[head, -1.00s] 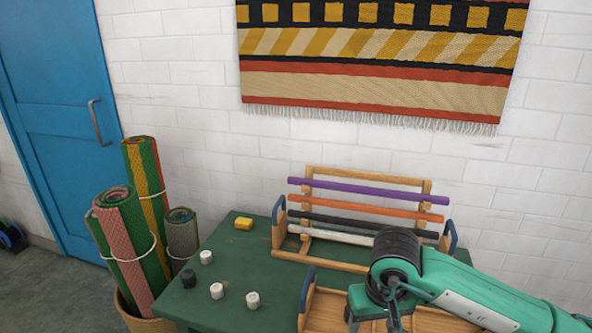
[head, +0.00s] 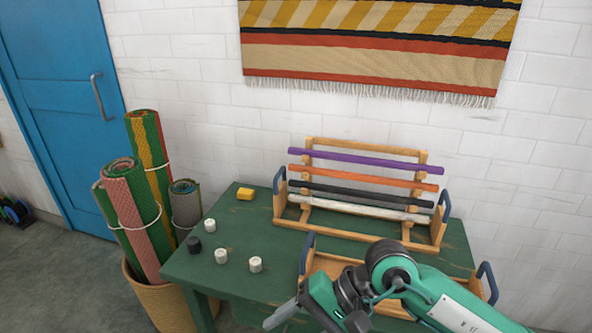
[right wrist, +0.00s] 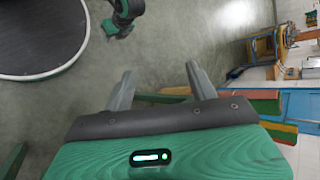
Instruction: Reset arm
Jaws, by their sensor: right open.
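My right arm comes in from the right in the head view, over the front of the green table. My right gripper (head: 281,315) points down and left there, near the table's front edge. In the right wrist view the two grey fingers (right wrist: 160,84) stand wide apart with nothing between them, and the floor shows beyond. My left gripper does not show in the head view.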

